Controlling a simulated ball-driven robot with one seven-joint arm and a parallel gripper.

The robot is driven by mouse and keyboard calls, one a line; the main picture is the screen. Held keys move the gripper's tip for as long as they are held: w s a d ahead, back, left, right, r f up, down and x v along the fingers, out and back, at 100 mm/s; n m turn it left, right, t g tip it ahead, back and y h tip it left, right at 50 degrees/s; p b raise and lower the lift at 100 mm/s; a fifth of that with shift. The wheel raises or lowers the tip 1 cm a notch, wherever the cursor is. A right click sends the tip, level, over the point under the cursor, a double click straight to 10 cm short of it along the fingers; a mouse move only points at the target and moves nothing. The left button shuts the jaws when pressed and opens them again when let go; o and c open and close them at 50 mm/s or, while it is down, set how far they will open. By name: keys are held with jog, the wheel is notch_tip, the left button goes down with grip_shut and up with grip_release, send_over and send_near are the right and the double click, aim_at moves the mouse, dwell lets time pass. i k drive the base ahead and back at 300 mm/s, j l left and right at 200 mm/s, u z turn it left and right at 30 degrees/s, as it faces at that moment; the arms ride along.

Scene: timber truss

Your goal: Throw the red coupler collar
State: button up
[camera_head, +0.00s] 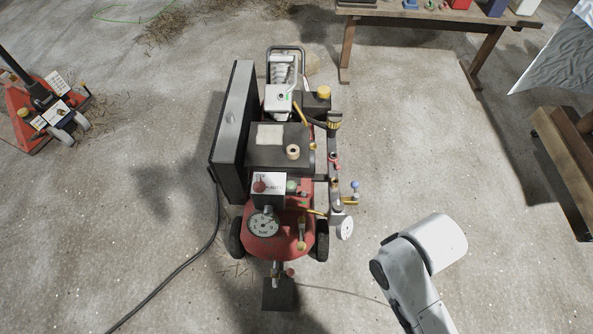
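A red-tanked compressor (284,228) stands on the concrete floor in the middle of the view. A vertical line of brass and dark fittings runs along its right side. A small red piece (334,161) sits on that line, between the black-and-yellow fitting (334,121) above and the lower valves; it looks like the red coupler collar, but it is too small to tell its exact position. My white arm shows at the lower right, apart from the compressor. My gripper is not visible.
A gauge (344,227) and a blue-knobbed yellow valve (352,193) stick out on the compressor's right. A black cable (190,262) runs across the floor at left. A red pallet jack (45,110), wooden table (430,14) and timber beams (566,160) stand farther off. Floor right of the compressor is clear.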

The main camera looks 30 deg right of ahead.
aim_at(339, 166)
jog(key=z, duration=0.5)
jog(key=i+j, duration=0.2)
jog(key=j, duration=0.15)
jog(key=i+j, duration=0.2)
jog(key=j, duration=0.15)
jog(key=i+j, duration=0.2)
jog(key=j+u, duration=0.05)
jog(key=j, duration=0.1)
